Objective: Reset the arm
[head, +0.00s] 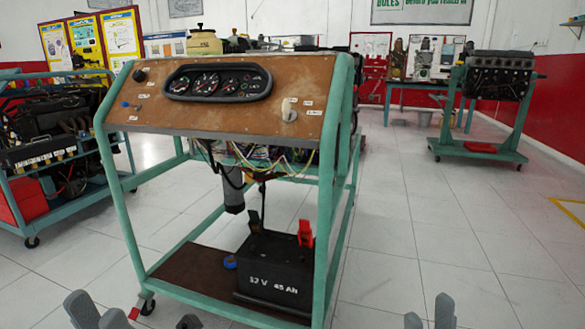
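My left gripper (98,308) shows at the bottom left edge, two grey fingers with a gap between them and nothing seen in it. My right gripper (428,311) shows at the bottom edge right of centre, also with its two fingers apart and empty. Both arms are out of view below the frame. Both grippers are apart from the engine trainer (120,190), a green frame on casters in front of me. Its brown sloped panel (220,115) carries gauges (218,82) and a key switch (289,109).
A black battery (273,285) with a red terminal clamp (305,233) sits on the trainer's lower shelf (190,270). Another engine stand (60,150) is at the left, one (485,100) at the back right. The tiled floor (430,240) at the right is clear.

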